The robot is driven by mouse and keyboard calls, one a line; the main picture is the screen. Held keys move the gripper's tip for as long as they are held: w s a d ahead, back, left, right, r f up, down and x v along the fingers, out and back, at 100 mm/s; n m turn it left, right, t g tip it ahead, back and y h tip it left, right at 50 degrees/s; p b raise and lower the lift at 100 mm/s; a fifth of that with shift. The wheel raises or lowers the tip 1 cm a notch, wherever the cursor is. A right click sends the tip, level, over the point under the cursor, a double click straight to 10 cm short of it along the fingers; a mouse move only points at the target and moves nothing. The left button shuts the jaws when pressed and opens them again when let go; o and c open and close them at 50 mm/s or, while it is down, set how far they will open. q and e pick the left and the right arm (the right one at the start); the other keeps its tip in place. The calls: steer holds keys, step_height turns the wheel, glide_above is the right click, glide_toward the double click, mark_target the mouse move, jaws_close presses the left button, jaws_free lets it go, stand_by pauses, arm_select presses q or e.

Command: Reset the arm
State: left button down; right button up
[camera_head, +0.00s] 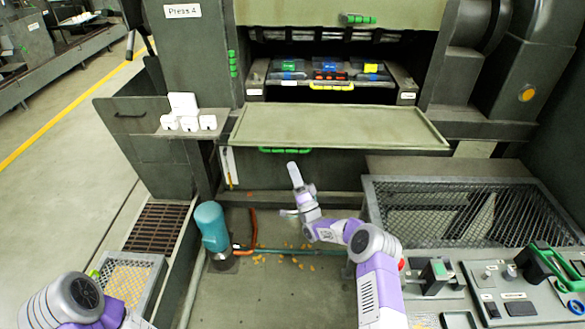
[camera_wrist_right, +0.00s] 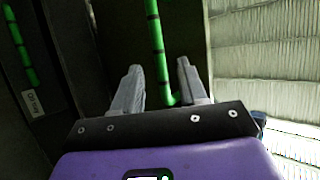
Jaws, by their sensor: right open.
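My right arm reaches up from the bottom in the head view, and its gripper (camera_head: 290,191) is in front of the press, below the flat tray. In the right wrist view the two grey fingers of the right gripper (camera_wrist_right: 158,68) stand apart with nothing between them that I can see held. A green bar (camera_wrist_right: 156,45) shows behind the gap between them. Of my left arm only a rounded joint shows at the bottom left of the head view; its gripper is out of view.
A greenish flat tray (camera_head: 335,127) juts out from the press. A teal cylinder (camera_head: 211,226) stands on the floor beside orange bits. A mesh-covered bin (camera_head: 450,212) and a control panel (camera_head: 520,285) are at the right. White blocks (camera_head: 189,122) sit on a left shelf.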

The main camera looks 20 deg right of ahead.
steer(key=s+a+f+n+g+p, duration=0.1)
steer(key=s+a+f+g, duration=0.25)
steer(key=f, duration=0.25)
steer(key=s+a+f+n+g+h+p, duration=0.1)
steer(key=s+a+f+g, duration=0.3)
steer(key=f, duration=0.3)
steer(key=s+a+f+n+g+p, duration=0.1)
steer(key=s+a+f+g, duration=0.2)
steer(key=f+g, duration=0.3)
steer(key=s+a+f+n+g+p, duration=0.1)
steer(key=s+g, duration=0.5)
steer(key=s, duration=1)
steer(key=s+a+f+n+g+p, duration=0.1)
steer(key=s+f+n+g, duration=0.3)
steer(key=s, duration=1.2)
steer(key=shift+s+a+g, duration=0.3)
steer(key=shift+a+g, duration=0.25)
steer(key=shift+g, duration=0.6)
steer(key=shift+f, duration=0.1)
